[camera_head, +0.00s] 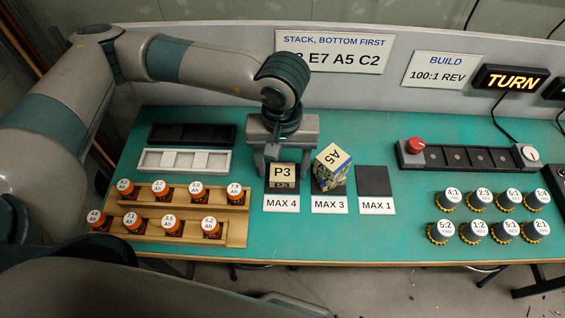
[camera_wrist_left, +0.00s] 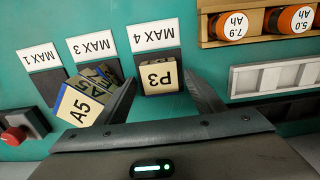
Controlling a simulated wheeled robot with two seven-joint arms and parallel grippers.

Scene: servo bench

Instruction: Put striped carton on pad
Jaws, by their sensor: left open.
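A carton labelled P3 (camera_head: 283,171) stands on the dark MAX 4 pad (camera_head: 269,188); it also shows in the left wrist view (camera_wrist_left: 158,77). A carton labelled A5 (camera_head: 332,157) stands turned at an angle at the MAX 3 pad, with more lettered, patterned faces below its top; it also shows in the left wrist view (camera_wrist_left: 80,106). I cannot tell for sure which carton is striped. The MAX 1 pad (camera_head: 373,180) is bare. My left gripper (camera_head: 281,158) is open, pointing down over P3, with a finger either side of it in the wrist view. My right gripper is out of view.
Wooden racks of orange-and-black batteries (camera_head: 180,218) stand at left, with white (camera_head: 186,160) and black (camera_head: 192,134) trays behind. A control strip with a red knob (camera_head: 415,145) and several gear knobs (camera_head: 480,200) are at right. A sign (camera_head: 333,52) reads "stack, bottom first".

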